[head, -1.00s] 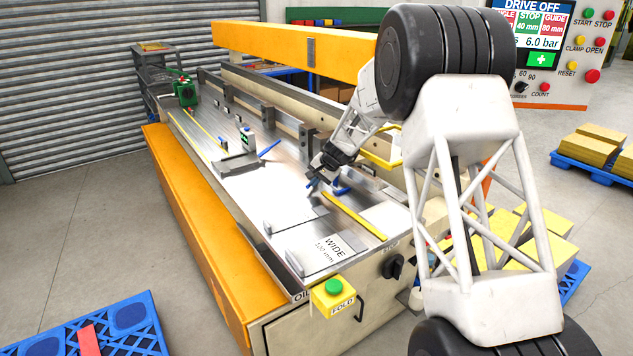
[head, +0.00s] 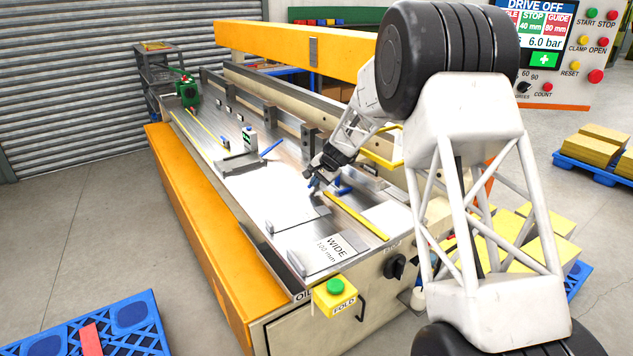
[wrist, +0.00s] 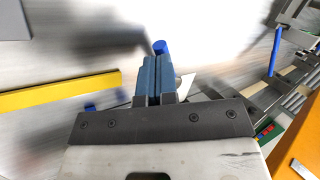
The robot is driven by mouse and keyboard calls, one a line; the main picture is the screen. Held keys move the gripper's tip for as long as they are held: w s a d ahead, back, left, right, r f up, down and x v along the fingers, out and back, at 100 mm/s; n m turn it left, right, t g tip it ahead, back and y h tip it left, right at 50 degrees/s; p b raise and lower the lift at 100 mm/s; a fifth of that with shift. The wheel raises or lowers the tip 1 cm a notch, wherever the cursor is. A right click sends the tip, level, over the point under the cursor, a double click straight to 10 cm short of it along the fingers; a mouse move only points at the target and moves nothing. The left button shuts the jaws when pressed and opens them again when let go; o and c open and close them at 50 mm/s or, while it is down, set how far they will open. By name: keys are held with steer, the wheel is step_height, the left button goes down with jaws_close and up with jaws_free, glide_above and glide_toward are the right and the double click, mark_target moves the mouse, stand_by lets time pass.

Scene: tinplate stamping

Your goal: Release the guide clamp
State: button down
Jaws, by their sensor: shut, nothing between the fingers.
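My gripper (head: 312,186) is low over the bright metal bed of the machine. In the wrist view its blue-grey fingers (wrist: 153,76) are together with nothing between them. A blue-ended lever (wrist: 160,47) shows just past the fingertips; I cannot tell whether they touch it. A second blue handle (head: 271,149) stands tilted farther back on the bed; a blue handle (wrist: 275,52) also shows at the right of the wrist view. Neither is labelled as the guide clamp.
A yellow strip (head: 355,216) lies on the bed near the gripper. A white plate marked WIDE (head: 325,255) is at the near end, above a yellow FOLD button box (head: 334,296). An orange beam (head: 295,47) spans above the bed.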

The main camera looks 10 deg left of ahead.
steer(key=shift+a+m+t, duration=0.2)
steer(key=shift+m+t, duration=0.1)
steer(key=shift+m, duration=0.1)
steer(key=shift+a+m+t+h, duration=0.3)
steer(key=shift+a+m+t, duration=0.05)
steer(key=shift+m, duration=0.45)
steer(key=shift+a+m+t+h, duration=0.3)
steer(key=shift+a+m+t, duration=0.05)
steer(key=shift+m, duration=0.45)
steer(key=shift+w+a+m+t+h, duration=0.15)
steer(key=shift+a+m+t+h, duration=0.15)
steer(key=shift+m, duration=0.45)
steer(key=shift+w+a+m+t+h, duration=0.1)
steer(key=shift+a+m+t+h, duration=0.2)
steer(key=shift+m, duration=0.45)
steer(key=shift+w+a, duration=0.15)
steer(key=shift+a, duration=0.1)
steer(key=shift+w+a, duration=0.4)
steer(key=shift+a, duration=0.05)
steer(key=shift+w+a+f, duration=0.1)
steer(key=shift+w, duration=0.05)
steer(key=shift+w+a, duration=0.15)
